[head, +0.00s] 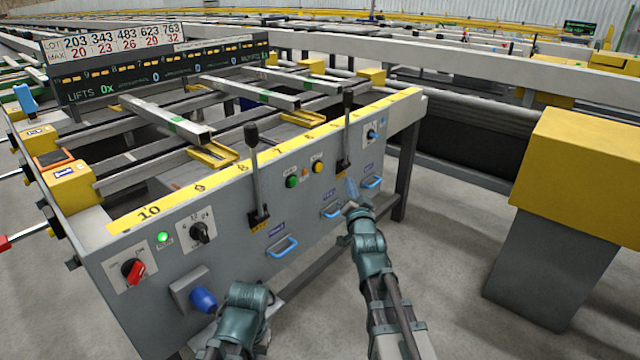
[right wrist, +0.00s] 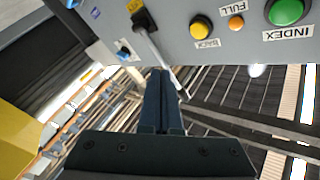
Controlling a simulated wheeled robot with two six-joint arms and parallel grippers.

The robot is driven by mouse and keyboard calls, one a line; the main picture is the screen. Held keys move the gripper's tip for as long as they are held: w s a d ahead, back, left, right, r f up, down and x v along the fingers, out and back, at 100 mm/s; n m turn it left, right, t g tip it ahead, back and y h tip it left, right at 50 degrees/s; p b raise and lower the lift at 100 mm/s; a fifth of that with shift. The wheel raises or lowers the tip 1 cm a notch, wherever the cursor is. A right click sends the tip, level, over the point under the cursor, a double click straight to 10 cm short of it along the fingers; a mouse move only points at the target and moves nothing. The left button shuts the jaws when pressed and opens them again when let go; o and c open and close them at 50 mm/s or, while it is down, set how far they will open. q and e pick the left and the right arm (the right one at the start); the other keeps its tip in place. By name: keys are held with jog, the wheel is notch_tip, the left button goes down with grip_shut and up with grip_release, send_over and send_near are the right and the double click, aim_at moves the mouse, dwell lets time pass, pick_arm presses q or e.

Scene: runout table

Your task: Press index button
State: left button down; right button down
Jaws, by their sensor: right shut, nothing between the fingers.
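The index button is a green round button (head: 291,181) on the grey front panel of the table. In the right wrist view the green button (right wrist: 287,11) is at the top right, with an upside-down INDEX label beside it. My right gripper (head: 351,194) is in front of the panel, right of and lower than the button. Its fingers (right wrist: 161,75) are together and empty, pointing at the panel's edge region, apart from the button. My left arm's end (head: 245,298) is low in the head view; its fingers cannot be made out.
A yellow button (head: 317,166) sits right of the green one. Black levers (head: 252,150) (head: 347,115) stand on both sides. Blue handles (head: 283,246) stick out below. A red knob (head: 133,270) and blue plug (head: 203,299) are at left. A yellow-topped block (head: 580,170) stands at right.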

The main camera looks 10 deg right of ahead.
aim_at(319, 167)
jog(key=shift+d, duration=0.45)
jog(key=w+a, duration=0.5)
jog(key=w, duration=0.2)
jog(key=shift+a, duration=0.25)
dwell(2.3)
jog(key=shift+w+a, duration=0.25)
jog(key=shift+w, duration=0.05)
